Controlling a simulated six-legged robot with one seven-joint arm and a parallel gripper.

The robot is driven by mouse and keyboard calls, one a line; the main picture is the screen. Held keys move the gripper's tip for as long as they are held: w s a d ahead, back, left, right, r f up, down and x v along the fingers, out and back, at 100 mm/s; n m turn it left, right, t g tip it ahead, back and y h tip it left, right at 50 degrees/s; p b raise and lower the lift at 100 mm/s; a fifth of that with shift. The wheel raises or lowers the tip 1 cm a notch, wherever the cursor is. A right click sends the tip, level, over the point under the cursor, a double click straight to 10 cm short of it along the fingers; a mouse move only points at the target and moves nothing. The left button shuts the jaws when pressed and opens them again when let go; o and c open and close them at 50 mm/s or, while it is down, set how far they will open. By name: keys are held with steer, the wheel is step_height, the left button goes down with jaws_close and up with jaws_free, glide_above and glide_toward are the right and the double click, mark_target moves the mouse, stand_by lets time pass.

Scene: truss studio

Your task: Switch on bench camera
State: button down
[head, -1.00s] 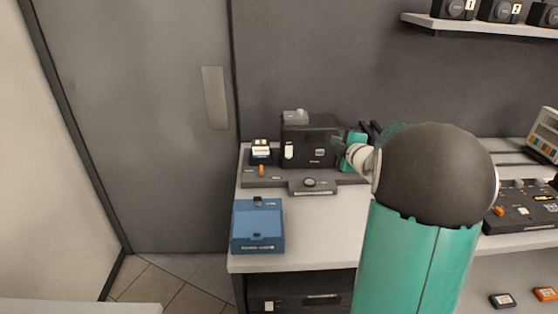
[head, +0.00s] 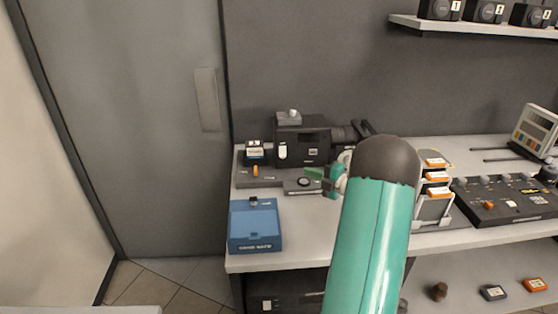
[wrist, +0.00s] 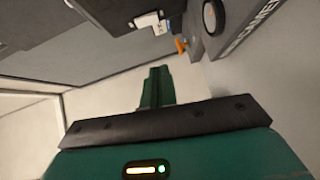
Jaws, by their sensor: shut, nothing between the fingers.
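The bench camera (head: 302,142), a black box body with a lens on its right side and a grey knob on top, stands on a dark base plate (head: 270,178) at the back of the bench. A white switch-like piece (head: 282,151) shows on its front left. My gripper (head: 310,173) is shut and empty, just in front of the camera's lower right, over the base's front block with a round dial (head: 304,182). In the wrist view my shut fingers (wrist: 157,75) point past the camera's dark underside; the dial (wrist: 209,17) shows at upper right.
A small device with a white top (head: 255,151) and an orange lever (head: 255,170) sit left of the camera. A blue case (head: 255,226) lies at the bench's front left. A rack with orange-labelled cartridges (head: 436,190) and a control panel (head: 505,201) stand to the right.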

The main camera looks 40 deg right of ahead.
steer(key=shift+s+d, duration=0.2)
glide_toward(283, 151)
steer(key=w+a, duration=0.1)
steer(key=a+f, duration=0.1)
steer(key=a, duration=0.1)
steer(key=w+a+f, duration=0.1)
steer(key=shift+w+a, duration=0.35)
steer(key=w+d, duration=0.2)
steer(key=shift+w+f, duration=0.2)
steer(key=shift+w, duration=0.2)
steer(key=shift+w+d, duration=0.15)
steer(key=shift+w, duration=0.2)
